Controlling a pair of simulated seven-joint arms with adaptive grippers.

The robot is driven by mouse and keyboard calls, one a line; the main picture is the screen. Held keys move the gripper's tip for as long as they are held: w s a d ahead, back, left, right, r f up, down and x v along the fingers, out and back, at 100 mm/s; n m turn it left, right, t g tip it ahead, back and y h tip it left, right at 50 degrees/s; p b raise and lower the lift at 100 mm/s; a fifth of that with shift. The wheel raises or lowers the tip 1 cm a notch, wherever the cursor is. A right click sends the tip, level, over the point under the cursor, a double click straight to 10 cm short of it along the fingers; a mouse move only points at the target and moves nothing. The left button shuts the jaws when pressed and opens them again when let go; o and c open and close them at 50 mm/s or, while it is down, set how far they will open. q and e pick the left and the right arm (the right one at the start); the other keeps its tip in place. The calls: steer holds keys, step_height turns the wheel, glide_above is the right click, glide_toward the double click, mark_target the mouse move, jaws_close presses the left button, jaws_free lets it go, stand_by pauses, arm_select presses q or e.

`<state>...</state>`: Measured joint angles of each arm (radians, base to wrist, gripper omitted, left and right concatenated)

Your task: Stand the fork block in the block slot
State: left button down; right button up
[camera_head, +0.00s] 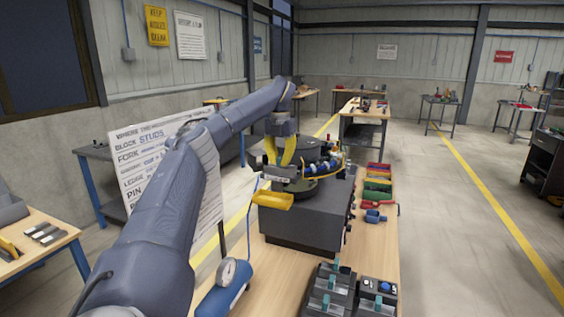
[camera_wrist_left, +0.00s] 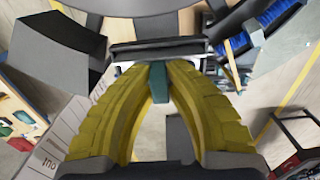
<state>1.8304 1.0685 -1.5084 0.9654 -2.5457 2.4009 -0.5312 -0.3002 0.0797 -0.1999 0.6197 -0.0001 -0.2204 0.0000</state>
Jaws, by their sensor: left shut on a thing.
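My left gripper (camera_head: 280,164) has yellow fingers and hangs over the front of the bowl feeder. In the left wrist view its fingertips (camera_wrist_left: 158,68) are closed on a teal grip (camera_wrist_left: 159,85). A dark grey bar-like body (camera_wrist_left: 158,48) lies crosswise just beyond the tips and seems to belong to the held piece, which I take to be the fork block. In the head view the fingers and feeder parts make its shape hard to read. Grey stepped blocks with teal pegs (camera_head: 328,291) stand at the bench front. I cannot make out which opening is the block slot. My right gripper is not in view.
The feeder's dark grey base (camera_head: 300,222) fills the bench middle, with a yellow chute tray (camera_head: 272,200) in front. Red, yellow and green bins (camera_head: 378,185) and blue parts (camera_head: 375,216) lie right. Some bench right of the base is bare.

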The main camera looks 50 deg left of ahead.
mark_target(280, 156)
arm_select(q)
steer(key=shift+f, duration=0.1)
steer(key=c, duration=1.5)
jaws_free()
step_height(280, 156, up, 12)
steer(key=shift+r, duration=0.1)
